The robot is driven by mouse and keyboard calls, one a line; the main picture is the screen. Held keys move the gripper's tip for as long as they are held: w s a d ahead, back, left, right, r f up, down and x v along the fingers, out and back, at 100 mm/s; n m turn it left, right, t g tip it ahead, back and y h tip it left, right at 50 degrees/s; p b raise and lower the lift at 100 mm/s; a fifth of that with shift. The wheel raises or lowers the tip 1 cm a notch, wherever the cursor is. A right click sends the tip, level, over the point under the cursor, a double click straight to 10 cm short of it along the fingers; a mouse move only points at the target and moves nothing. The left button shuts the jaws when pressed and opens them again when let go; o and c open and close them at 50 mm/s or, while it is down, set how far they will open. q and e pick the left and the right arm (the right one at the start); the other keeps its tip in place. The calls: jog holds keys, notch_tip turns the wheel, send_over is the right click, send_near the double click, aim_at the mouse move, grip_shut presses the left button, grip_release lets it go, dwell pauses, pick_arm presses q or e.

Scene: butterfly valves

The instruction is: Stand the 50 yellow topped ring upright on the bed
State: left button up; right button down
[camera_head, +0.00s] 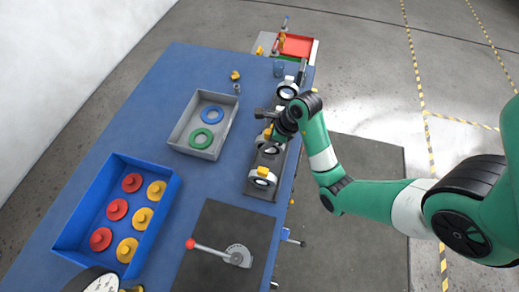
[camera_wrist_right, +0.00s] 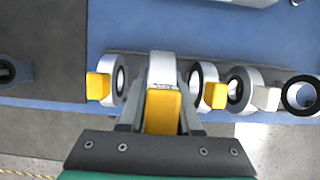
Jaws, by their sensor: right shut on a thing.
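My right gripper (camera_head: 273,140) is over the dark bed (camera_head: 258,191) along the table's right edge. In the right wrist view it (camera_wrist_right: 162,118) is shut on the yellow block of a silver yellow topped ring (camera_wrist_right: 162,66). The ring is upright; whether it touches the bed is hidden, and its marking is too small to read. Another yellow topped ring (camera_wrist_right: 112,78) stands to its left in that view, and one (camera_wrist_right: 203,84) close to its right. In the head view, a yellow topped ring (camera_head: 262,177) stands at the bed's near end. My left gripper is not in view.
A white topped ring (camera_wrist_right: 243,88) and another ring (camera_wrist_right: 301,94) stand farther right in the wrist view. A grey tray (camera_head: 178,136) holds blue and green rings. A blue tray (camera_head: 72,232) holds several red and yellow discs. A red-knobbed lever (camera_head: 210,250) lies on a dark mat.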

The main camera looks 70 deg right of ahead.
aim_at(266, 155)
notch_tip(266, 155, down, 4)
jog(key=shift+f+b, duration=0.2)
jog(key=shift+b, duration=0.6)
jog(key=shift+f, duration=2.1)
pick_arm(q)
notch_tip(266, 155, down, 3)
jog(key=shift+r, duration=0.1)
pick_arm(e)
jog(key=shift+f, duration=0.1)
jog(key=c, duration=0.6)
grip_release()
